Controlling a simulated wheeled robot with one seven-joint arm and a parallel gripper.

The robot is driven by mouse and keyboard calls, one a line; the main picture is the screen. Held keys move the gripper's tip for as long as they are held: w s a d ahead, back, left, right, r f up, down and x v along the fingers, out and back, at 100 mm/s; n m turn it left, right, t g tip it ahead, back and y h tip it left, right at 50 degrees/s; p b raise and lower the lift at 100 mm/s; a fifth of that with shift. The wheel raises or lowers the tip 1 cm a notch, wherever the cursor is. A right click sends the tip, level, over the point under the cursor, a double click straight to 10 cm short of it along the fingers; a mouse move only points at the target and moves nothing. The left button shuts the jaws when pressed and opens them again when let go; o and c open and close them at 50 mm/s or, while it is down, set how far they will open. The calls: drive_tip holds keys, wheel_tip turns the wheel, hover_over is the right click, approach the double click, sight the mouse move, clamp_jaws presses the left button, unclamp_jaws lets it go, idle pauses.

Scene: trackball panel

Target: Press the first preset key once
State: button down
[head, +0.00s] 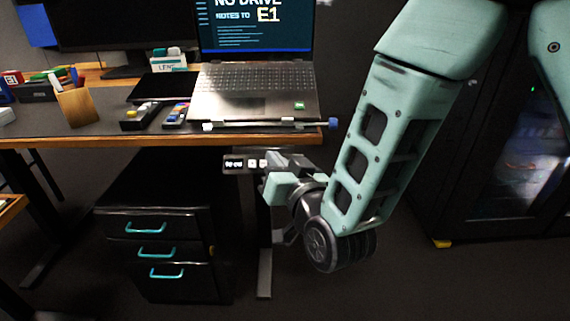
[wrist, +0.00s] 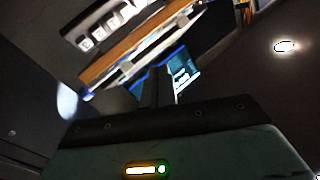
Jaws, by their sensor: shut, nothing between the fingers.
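A small dark control panel (head: 243,163) with a pale readout and light keys hangs under the front edge of the desk in the head view. My gripper (head: 287,163) is just to its right and hides part of it. In the wrist view the panel (wrist: 107,22) is at the upper left, tilted, with several light square keys in a row. My gripper (wrist: 158,76) shows there as dark fingers, closed together and empty, below and to the right of the panel. I see no contact with a key.
The desk (head: 70,141) carries an open laptop (head: 255,92), a wooden pen box (head: 77,106) and small items. A black drawer cabinet (head: 165,220) stands below. A dark glass-doored cabinet (head: 480,190) is at right. Open floor lies between.

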drive_tip(key=w+f+b, duration=0.3)
drive_tip(key=w+f, duration=0.2)
drive_tip(key=w, duration=0.1)
drive_tip(key=shift+w+f, duration=0.35)
drive_tip(key=shift+b, duration=0.35)
idle(1.9)
drive_tip(key=shift+w+d+f+b, duration=0.1)
drive_tip(key=shift+w+f+b, duration=0.15)
drive_tip(key=shift+w+b, duration=0.1)
drive_tip(key=shift+w+f+b, duration=0.3)
idle(0.7)
drive_tip(key=shift+s+r, duration=0.1)
drive_tip(key=shift+r, duration=0.05)
drive_tip(key=shift+s+r, duration=0.45)
drive_tip(key=shift+s, duration=0.1)
idle(0.3)
